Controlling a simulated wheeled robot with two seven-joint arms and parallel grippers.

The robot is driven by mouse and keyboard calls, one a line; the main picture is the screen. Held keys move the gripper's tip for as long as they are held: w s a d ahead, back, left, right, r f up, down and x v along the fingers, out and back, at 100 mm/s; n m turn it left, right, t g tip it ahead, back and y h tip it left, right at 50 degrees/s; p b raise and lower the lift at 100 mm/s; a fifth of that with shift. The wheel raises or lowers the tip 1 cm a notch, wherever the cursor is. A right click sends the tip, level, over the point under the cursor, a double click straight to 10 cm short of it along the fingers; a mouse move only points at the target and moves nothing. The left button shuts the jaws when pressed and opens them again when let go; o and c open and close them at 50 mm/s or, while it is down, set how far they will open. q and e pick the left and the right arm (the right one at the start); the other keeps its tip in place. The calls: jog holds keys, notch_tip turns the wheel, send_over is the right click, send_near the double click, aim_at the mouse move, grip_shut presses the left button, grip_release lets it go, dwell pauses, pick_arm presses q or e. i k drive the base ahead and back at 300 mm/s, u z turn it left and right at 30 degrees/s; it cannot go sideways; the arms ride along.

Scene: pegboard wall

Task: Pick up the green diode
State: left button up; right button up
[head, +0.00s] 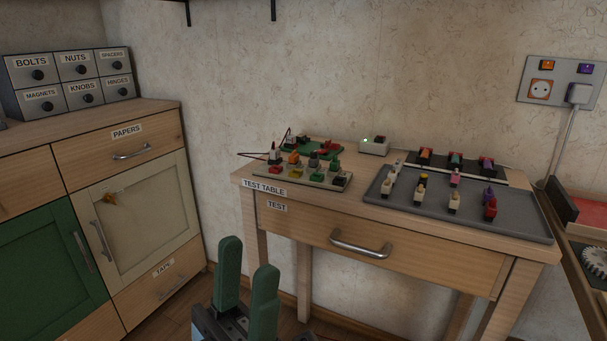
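Small green parts show on the test table (440,239), but I cannot tell which one is the green diode. One green part (317,174) sits on the pale board (330,184) at the table's left, with another green part (335,166) beside it. A further green part (456,158) sits in the dark rack at the back right. My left gripper (248,258) has two green fingers, apart, with nothing between them. It is low in front of the table's left end, apart from all the parts. My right gripper is not in view.
A grey tray (520,229) with several small upright parts covers the table's right side. A green board (319,154) with wires and a white box (372,149) stand behind. A cabinet (150,210) is at left, a shelf with a gear (595,258) at right.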

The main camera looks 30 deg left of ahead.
aim_at(335, 165)
jog(key=k, duration=0.5)
jog(key=u, duration=1.3)
jog(key=i, duration=1.2)
jog(key=z, duration=2.35)
